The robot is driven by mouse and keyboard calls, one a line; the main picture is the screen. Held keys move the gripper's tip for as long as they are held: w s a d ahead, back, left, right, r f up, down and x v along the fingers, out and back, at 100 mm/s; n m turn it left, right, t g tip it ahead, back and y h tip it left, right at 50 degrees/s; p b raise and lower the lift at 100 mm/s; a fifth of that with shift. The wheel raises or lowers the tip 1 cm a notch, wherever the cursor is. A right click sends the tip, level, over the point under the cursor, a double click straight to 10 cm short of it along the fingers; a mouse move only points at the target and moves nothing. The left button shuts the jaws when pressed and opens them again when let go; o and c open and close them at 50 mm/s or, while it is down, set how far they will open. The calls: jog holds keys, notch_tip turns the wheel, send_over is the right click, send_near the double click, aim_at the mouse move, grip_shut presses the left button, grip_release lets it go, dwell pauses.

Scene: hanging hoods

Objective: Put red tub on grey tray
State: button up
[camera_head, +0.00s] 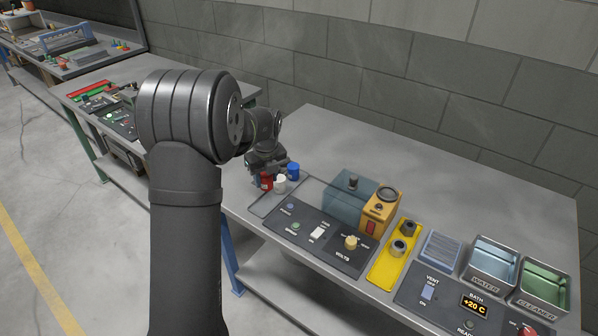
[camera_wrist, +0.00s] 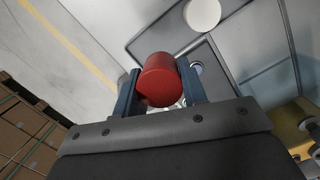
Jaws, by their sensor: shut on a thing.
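The red tub (camera_wrist: 158,80) is between the two fingers of my gripper (camera_wrist: 160,88) in the wrist view, and the gripper is shut on it. In the head view the red tub (camera_head: 266,182) shows just below my gripper (camera_head: 267,168), near the bench's front edge. The grey tray (camera_head: 268,203) lies flat at the left front of the bench; part of it also shows in the wrist view (camera_wrist: 160,34).
A white tub (camera_head: 280,184) stands close beside the red tub, with a blue tub (camera_head: 293,171) just behind. A dark control panel (camera_head: 318,238) lies to the right of the tray. A teal box (camera_head: 350,197) and a yellow device (camera_head: 380,211) stand further right. Bench behind is clear.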

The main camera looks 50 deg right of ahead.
jog(key=shift+w+a+f, duration=0.35)
jog(key=shift+w+a, duration=0.15)
jog(key=shift+w, duration=0.15)
jog(key=shift+f, duration=3.3)
jog(key=shift+f, duration=0.5)
jog(key=o, duration=1.1)
notch_tip(320, 180, up, 17)
jog(key=s+a, duration=0.1)
jog(key=s, duration=0.1)
jog(key=shift+s, duration=0.25)
